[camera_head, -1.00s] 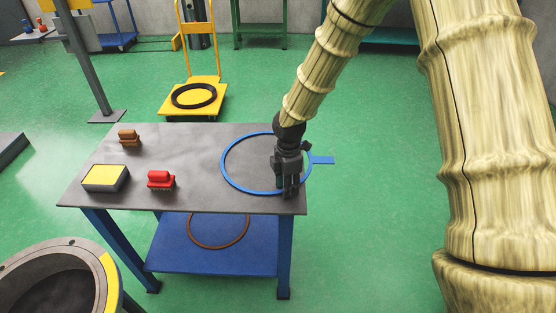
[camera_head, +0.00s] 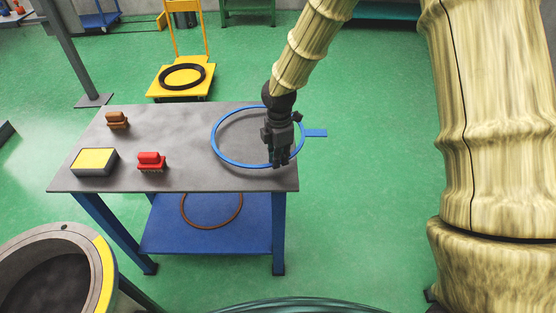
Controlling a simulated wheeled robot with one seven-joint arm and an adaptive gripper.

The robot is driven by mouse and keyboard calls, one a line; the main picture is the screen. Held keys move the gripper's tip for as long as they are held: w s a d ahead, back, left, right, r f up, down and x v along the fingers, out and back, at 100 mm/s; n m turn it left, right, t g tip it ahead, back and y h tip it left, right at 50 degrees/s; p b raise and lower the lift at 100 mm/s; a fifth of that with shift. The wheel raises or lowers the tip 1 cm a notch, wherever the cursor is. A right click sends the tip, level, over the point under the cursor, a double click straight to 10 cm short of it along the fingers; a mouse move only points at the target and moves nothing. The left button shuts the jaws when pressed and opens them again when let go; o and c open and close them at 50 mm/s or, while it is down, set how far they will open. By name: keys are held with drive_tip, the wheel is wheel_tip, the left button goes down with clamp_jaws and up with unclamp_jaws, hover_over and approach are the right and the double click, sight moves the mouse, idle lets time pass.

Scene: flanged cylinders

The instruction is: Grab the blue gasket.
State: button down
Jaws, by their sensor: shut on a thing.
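The blue gasket (camera_head: 216,149) is a large thin ring with a flat tab (camera_head: 316,133) on its right side. It is at the right end of the grey table top (camera_head: 180,182), and its tab reaches past the table's right edge. My gripper (camera_head: 279,163) is at the ring's near right part, pointing down, shut on the rim. The fingers hide a short stretch of the ring. I cannot tell whether the ring touches the table or is slightly above it.
A red brush-like block (camera_head: 151,161), a yellow-topped box (camera_head: 94,161) and a brown block (camera_head: 117,120) stand on the table's left half. A brown ring (camera_head: 184,216) lies on the blue lower shelf (camera_head: 200,240). A flanged cylinder (camera_head: 102,262) stands at lower left. A yellow cart (camera_head: 158,83) holds a black ring (camera_head: 183,76).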

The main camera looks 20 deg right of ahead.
drive_tip(key=shift+s+r, duration=0.4)
drive_tip(key=shift+r, duration=0.45)
drive_tip(key=s+r+b, duration=0.1)
drive_tip(key=s+b, duration=0.1)
drive_tip(key=s, duration=1.3)
drive_tip(key=shift+r, duration=0.25)
drive_tip(key=shift+s, duration=0.1)
